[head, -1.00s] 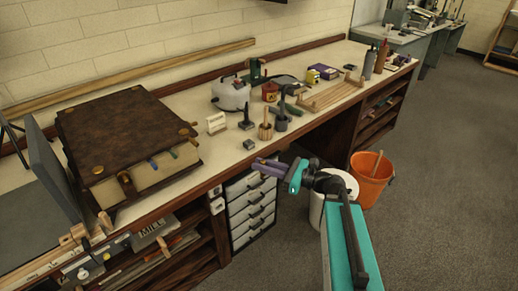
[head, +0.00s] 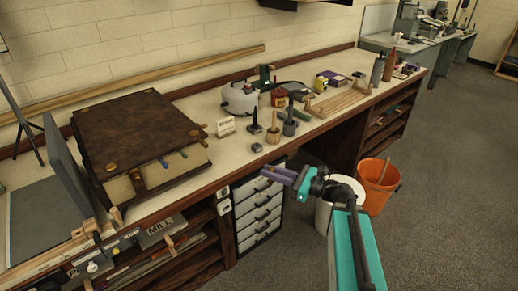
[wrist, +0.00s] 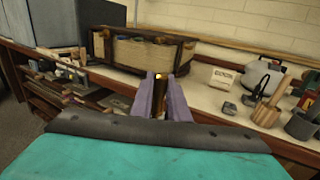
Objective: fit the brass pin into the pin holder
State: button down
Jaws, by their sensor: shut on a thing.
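My gripper (head: 267,171) is out in front of the bench's front edge, above the drawer unit. In the wrist view its two purple fingers (wrist: 160,84) are closed around the brass pin (wrist: 159,77), whose shiny top shows between the fingertips. The rest of the pin is hidden by the fingers. A small dark grey block (head: 257,148) near the bench's front edge may be the pin holder; I cannot make out its hole. It also shows in the wrist view (wrist: 230,108), to the right of my fingers and apart from them.
A big brown book (head: 140,135) lies on the bench (head: 232,160) at left. Near the block stand a white card (head: 226,127), a black stand (head: 255,123), a wooden pot (head: 273,136) and a grey pot (head: 290,127). An orange bucket (head: 377,200) stands on the floor.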

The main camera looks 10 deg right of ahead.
dwell(0.3)
jog(key=s+d+m+t+h+b, duration=0.2)
jog(key=d+m+t+h+b, duration=0.15)
jog(key=d, duration=2.25)
jog(key=s+d+m+t+h+b, duration=0.1)
jog(key=s+d, duration=0.4)
jog(key=d, duration=0.5)
jog(key=s+d+r+m+t+h+b, duration=0.1)
jog(key=s+d, duration=0.4)
jog(key=d, duration=0.6)
jog(key=shift+s+d+r+m+t+h+b, duration=0.25)
jog(key=shift+s+m+t+h+b, duration=0.15)
jog(key=shift+h+b, duration=0.8)
jog(key=shift+w+a, duration=0.1)
